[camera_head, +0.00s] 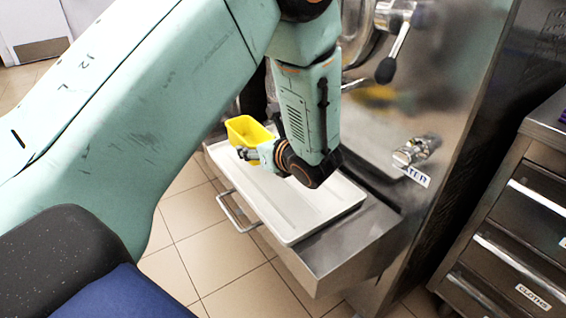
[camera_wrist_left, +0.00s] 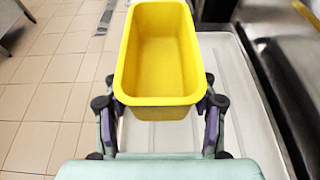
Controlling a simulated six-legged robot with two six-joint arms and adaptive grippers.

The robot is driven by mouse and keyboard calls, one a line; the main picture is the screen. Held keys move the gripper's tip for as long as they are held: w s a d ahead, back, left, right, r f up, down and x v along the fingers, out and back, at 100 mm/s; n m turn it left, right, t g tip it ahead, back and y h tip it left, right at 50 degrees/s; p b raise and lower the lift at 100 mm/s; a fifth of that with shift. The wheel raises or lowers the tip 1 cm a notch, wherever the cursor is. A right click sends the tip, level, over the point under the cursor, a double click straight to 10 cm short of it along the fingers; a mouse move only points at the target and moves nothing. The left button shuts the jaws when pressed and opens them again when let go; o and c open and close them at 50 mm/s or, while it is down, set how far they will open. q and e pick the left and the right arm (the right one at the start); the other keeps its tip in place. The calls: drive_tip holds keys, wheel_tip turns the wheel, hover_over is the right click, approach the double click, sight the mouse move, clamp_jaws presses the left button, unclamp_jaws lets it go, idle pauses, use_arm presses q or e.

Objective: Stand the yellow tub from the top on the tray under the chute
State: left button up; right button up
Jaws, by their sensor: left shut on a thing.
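The yellow tub (camera_head: 247,130) is an empty, open-topped rectangular tub. My left gripper (camera_head: 252,154) is shut on it and holds it upright at the far left end of the white tray (camera_head: 318,211). In the left wrist view the tub (camera_wrist_left: 162,60) sits between the two fingers of the gripper (camera_wrist_left: 162,110), with the tray (camera_wrist_left: 235,95) below and behind it. I cannot tell whether the tub's base touches the tray. The chute is not clearly visible; my arm covers part of the machine front. My right gripper is not in view.
The tray lies on a steel shelf (camera_head: 345,250) with a bar handle (camera_head: 236,214) on its front. A lever with a black knob (camera_head: 386,69) and a water tap (camera_head: 416,150) stick out from the machine. A drawer cabinet (camera_head: 525,215) stands at right. The tray's near part is bare.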

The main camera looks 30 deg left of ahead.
use_arm(q)
drive_tip(key=w+d, duration=0.1)
drive_tip(key=w, duration=0.1)
drive_tip(key=w+d+f+b, duration=0.1)
drive_tip(key=w, duration=0.3)
drive_tip(key=shift+w+d+f+b, duration=0.15)
drive_tip(key=shift+w+d+b, duration=0.15)
drive_tip(key=shift+w+d, duration=0.1)
wheel_tip(320, 180, down, 6)
drive_tip(key=shift+r+b, duration=0.2)
drive_tip(key=shift+b, duration=1.05)
drive_tip(key=shift+w+f, duration=0.15)
drive_tip(key=shift+d, duration=0.1)
drive_tip(key=shift+b, duration=0.3)
drive_tip(key=o, duration=1.1)
drive_tip(key=shift+f, duration=0.1)
drive_tip(key=shift+o, duration=0.2)
